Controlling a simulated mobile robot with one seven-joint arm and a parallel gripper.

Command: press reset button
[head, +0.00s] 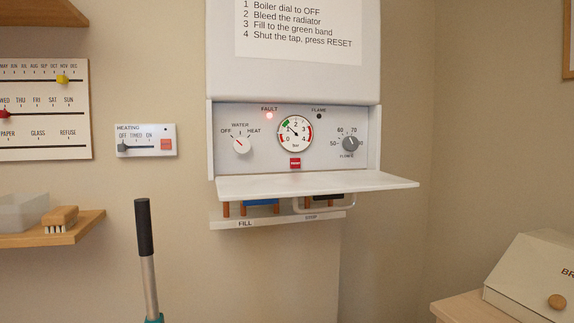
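The boiler (290,80) hangs on the wall with its front flap (315,187) folded down, leaving the control panel (223,165) exposed. The FAULT lamp (269,115) glows red and the FLAME lamp (319,116) is dark. The WATER dial (242,144) points up left toward OFF. The gauge needle points up left, near the green band. My gripper is not in view.
The flap juts out below the button. Pipes and a FILL-labelled rail (245,224) are beneath it. A heating control (146,141) with another red square is left. A black-handled pole (144,228) stands in front. A shelf (50,235) and bread box (535,275) flank the boiler.

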